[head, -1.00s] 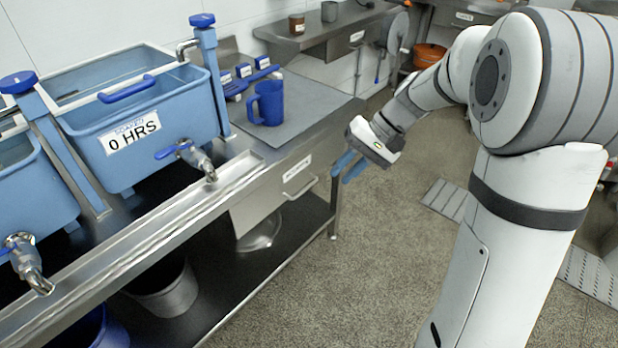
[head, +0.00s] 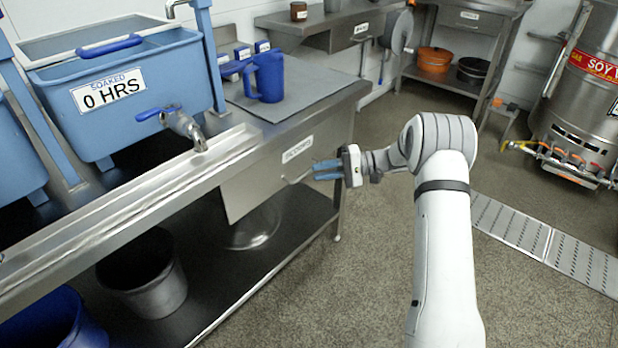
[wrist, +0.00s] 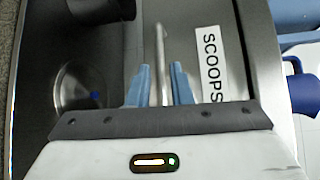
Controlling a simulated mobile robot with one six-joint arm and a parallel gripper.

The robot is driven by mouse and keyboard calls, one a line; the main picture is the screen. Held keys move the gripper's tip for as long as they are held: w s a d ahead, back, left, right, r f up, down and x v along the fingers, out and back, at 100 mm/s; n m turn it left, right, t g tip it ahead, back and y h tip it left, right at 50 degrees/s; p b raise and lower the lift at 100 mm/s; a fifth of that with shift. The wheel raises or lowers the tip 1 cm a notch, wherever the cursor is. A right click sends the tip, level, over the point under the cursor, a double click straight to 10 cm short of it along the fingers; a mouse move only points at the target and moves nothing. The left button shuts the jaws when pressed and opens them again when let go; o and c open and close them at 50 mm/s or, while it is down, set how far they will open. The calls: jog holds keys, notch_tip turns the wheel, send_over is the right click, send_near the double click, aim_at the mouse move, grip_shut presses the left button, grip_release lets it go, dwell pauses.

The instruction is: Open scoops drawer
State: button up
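The scoops drawer (head: 250,190) is a steel drawer under the bench top, and it looks shut. Its label (head: 297,149) reads SCOOPS in the wrist view (wrist: 210,65). Its bar handle (head: 296,178) also shows in the wrist view (wrist: 160,60), where it runs between my two blue fingers. My gripper (head: 317,170) is level with the handle at the drawer front. In the wrist view the fingers (wrist: 160,82) stand apart on both sides of the bar, with a gap on each side.
A blue jug (head: 265,78) stands on a grey mat on the bench. A blue soak tank (head: 130,125) with a tap is at the left. A metal bucket (head: 150,275) stands on the lower shelf. The floor (head: 340,285) in front of the bench is clear.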

aim_at(308, 173)
jog(key=a, duration=0.4)
jog(key=shift+s+a+f+b, duration=0.35)
jog(key=shift+a+b, duration=0.05)
grip_shut()
